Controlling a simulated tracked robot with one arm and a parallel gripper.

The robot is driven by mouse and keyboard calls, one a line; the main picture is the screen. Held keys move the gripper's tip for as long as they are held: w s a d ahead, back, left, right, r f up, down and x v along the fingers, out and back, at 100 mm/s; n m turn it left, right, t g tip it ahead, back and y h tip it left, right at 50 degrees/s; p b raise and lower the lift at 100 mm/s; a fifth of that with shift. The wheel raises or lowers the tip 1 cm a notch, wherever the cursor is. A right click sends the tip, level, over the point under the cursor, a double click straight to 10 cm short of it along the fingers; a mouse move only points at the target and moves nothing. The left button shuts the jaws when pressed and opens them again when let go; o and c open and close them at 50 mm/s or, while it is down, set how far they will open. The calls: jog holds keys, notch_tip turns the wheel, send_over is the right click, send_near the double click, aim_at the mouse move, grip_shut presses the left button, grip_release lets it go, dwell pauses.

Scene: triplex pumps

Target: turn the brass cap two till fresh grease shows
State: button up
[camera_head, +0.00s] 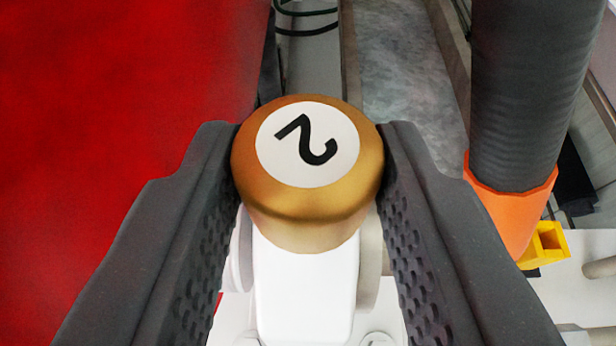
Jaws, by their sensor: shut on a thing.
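The brass cap two (307,210) is a round golden cap with a white disc on top that bears a black "2". The numeral is turned well away from upright in the picture. My gripper (309,180) has one dark, dimpled finger on each side of the cap and is shut on it. The cap sits above a white fitting (303,290). No grease shows in this view, and the underside of the cap is hidden.
A large red surface (120,120) fills the left. A thick black hose (530,90) with an orange collar (515,210) stands close at the right, near a yellow bracket (546,245). Dark green cables (306,22) run at the top. Grey floor (405,90) shows behind the cap.

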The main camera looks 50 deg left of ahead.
jog(key=shift+m+t, duration=0.3)
jog(key=o, duration=1)
jog(key=v, duration=0.4)
jog(key=p+v, duration=0.1)
jog(key=v, duration=0.8)
jog(key=shift+s+d+r+p, duration=0.2)
jog(key=shift+d+r+p, duration=0.1)
jog(key=shift+r, duration=0.1)
